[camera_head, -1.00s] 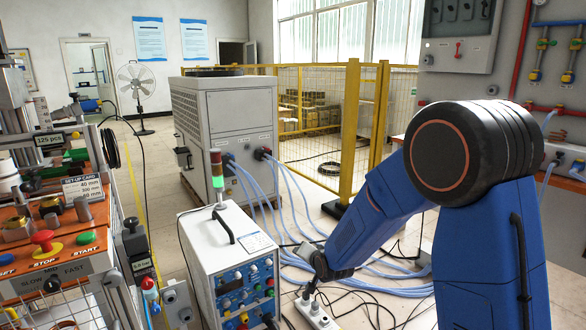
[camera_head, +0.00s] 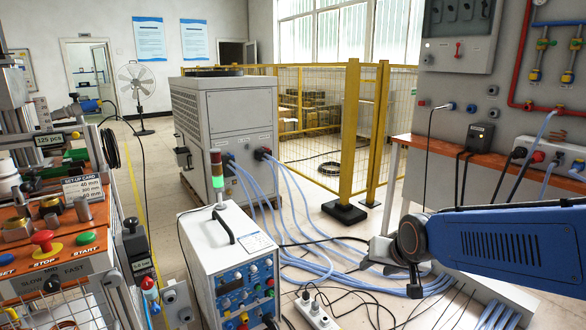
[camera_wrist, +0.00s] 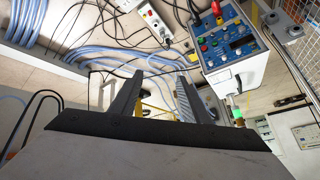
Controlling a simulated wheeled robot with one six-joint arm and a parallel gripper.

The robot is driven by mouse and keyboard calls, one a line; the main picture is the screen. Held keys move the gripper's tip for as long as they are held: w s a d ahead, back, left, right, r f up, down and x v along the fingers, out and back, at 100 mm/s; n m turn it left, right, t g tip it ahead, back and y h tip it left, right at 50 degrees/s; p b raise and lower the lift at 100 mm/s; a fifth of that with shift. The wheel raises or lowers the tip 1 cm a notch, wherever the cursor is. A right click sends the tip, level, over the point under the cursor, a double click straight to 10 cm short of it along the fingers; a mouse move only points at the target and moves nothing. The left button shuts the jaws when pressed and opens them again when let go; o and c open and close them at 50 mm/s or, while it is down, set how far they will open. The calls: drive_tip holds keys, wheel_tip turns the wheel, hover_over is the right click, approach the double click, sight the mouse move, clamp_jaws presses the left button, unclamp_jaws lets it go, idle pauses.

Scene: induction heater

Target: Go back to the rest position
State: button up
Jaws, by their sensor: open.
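My gripper (camera_wrist: 160,88) shows in the wrist view with its two dark fingers apart and nothing between them. Past the fingers are the floor, blue hoses and cables. In the head view my blue arm reaches in from the right edge, and its end hangs over the blue hoses, right of the white power unit.
The white power unit (camera_head: 205,250) stands front centre, with a power strip (camera_head: 315,312) on the floor beside it. Blue hoses (camera_head: 320,265) run across the floor. A yellow fence post (camera_head: 348,130) stands behind. An orange-topped bench (camera_head: 460,150) is at right, a control panel (camera_head: 45,262) at left.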

drive_tip(key=s+d+n+g, duration=0.1)
drive_tip(key=s+d, duration=0.2)
drive_tip(key=s, duration=0.8)
drive_tip(key=s+d+r+n+g+h, duration=0.1)
drive_tip(key=s+d, duration=0.3)
drive_tip(key=s, duration=0.7)
drive_tip(key=shift+s+r+g, duration=0.3)
drive_tip(key=shift+d, duration=0.1)
idle(0.3)
